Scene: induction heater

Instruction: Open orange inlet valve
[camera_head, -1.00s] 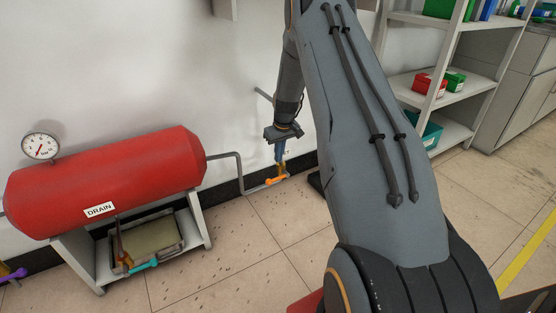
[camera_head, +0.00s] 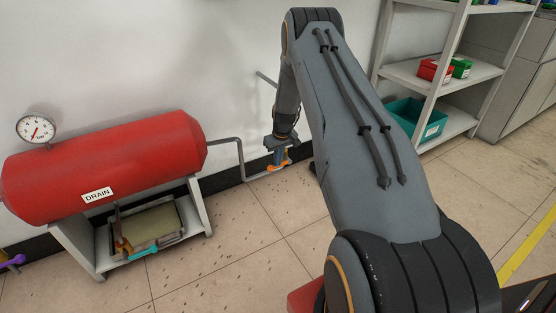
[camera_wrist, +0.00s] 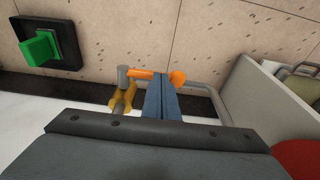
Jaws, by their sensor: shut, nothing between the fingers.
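The orange inlet valve handle (camera_wrist: 142,74) is a short lever with a round knob at one end and a grey pivot at the other. In the wrist view it lies crosswise just past my fingertips. In the head view the orange handle (camera_head: 279,168) shows low by the wall, at the end of the grey pipe. My gripper (camera_wrist: 160,80) is shut, with its blue-grey fingers together and empty. The fingertips overlap the lever near its knob; I cannot tell whether they touch it. In the head view my gripper (camera_head: 279,156) is right above the handle.
A red tank (camera_head: 105,165) with a DRAIN label and a gauge (camera_head: 36,129) stands left, on a grey stand. A cyan handle (camera_head: 145,251) and a purple handle (camera_head: 12,261) are lower left. A green block (camera_wrist: 41,47) sits in a black frame. Shelves (camera_head: 425,78) stand right.

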